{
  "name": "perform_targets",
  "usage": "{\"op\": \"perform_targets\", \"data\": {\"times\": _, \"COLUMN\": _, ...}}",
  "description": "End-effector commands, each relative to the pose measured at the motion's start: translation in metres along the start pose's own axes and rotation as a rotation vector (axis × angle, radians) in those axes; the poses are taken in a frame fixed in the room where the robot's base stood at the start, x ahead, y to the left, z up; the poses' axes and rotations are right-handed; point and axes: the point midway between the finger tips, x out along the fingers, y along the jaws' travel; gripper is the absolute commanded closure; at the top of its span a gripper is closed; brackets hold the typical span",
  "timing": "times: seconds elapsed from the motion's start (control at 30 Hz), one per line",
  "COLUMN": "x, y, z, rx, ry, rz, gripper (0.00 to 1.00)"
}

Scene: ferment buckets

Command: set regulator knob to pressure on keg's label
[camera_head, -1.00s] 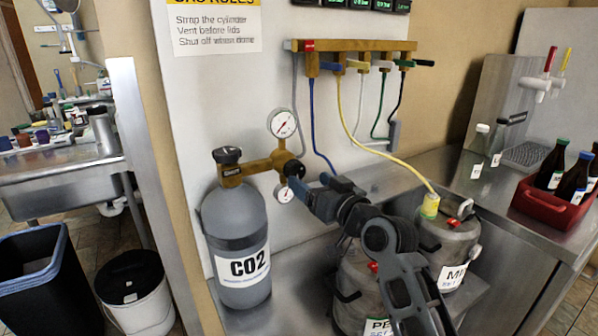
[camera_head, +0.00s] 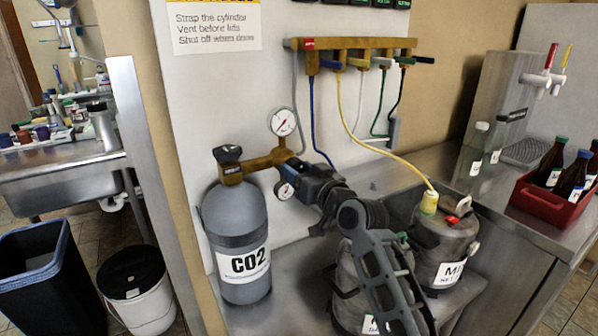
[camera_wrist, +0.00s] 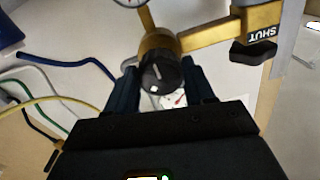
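The black regulator knob (camera_wrist: 160,72) sits on the brass regulator body (camera_wrist: 160,42) and carries a pale pointer mark. In the wrist view my gripper (camera_wrist: 160,88) is open, with one dark finger on each side of the knob. The rear keg (camera_head: 445,240) has a white label (camera_head: 450,273), only partly legible.
The grey CO2 cylinder (camera_head: 236,225) stands left of my gripper, with a black valve marked SHUT (camera_wrist: 262,32). A coloured-handle manifold (camera_head: 350,48) hangs above, and a yellow hose (camera_head: 385,153) runs to the rear keg. A red bottle crate (camera_head: 548,203) is at right.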

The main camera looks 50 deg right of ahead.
Motion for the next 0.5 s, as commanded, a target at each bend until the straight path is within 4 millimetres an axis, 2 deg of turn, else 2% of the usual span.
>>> {"op": "perform_targets", "data": {"times": 0.03, "x": -0.0001, "y": 0.0001, "z": 0.0000, "rx": 0.000, "ry": 0.000, "rz": 0.000, "gripper": 0.52}}
{"op": "perform_targets", "data": {"times": 0.33, "x": -0.0002, "y": 0.0003, "z": 0.0001, "rx": 0.000, "ry": 0.000, "rz": 0.001, "gripper": 0.80}}
{"op": "perform_targets", "data": {"times": 0.5, "x": -0.0002, "y": 0.0003, "z": 0.0000, "rx": 0.008, "ry": 0.000, "rz": 0.001, "gripper": 0.80}}
